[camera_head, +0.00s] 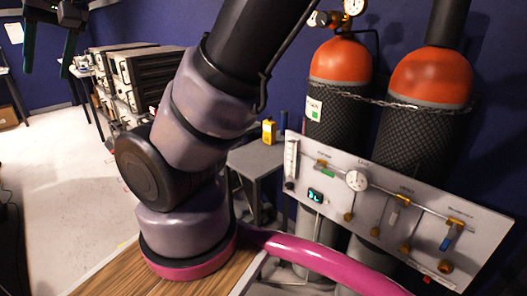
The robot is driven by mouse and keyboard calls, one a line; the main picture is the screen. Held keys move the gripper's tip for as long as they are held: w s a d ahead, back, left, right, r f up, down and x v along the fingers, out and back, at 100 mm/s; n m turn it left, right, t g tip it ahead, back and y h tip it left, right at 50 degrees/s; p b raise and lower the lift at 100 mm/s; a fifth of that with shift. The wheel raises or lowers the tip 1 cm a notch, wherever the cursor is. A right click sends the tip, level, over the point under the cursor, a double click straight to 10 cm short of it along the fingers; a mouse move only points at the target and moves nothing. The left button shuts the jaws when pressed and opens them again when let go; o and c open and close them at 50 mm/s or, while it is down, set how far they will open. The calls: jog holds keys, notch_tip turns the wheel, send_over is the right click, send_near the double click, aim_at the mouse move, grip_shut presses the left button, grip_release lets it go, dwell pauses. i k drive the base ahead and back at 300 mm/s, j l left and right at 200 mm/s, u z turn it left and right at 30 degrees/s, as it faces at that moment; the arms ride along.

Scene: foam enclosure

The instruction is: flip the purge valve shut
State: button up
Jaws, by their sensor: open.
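A tilted white valve panel (375,205) stands at the right, in front of two gas cylinders. A pipe along it carries several brass valves. One has a green handle (327,173) lying roughly along the pipe. One has a pale handle (394,215) pointing down across it, and one at the right has a blue handle (449,241) also pointing down. The labels are too small to read surely, so I cannot tell which is the purge valve. My gripper (47,68) is at the top left, far from the panel, its two dark fingers spread apart and empty.
Orange-topped cylinders (341,62) with a chain stand behind the panel. A pink hose (330,262) runs low in front of it. A grey table (256,158) holds a yellow device (268,131). Stacked equipment (145,75) stands at the back left. The left floor is clear.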

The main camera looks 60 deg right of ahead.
aim_at(317, 167)
jog(key=z, duration=2.65)
jog(key=k+j+u, duration=0.25)
jog(key=j, duration=0.15)
jog(key=i, duration=0.1)
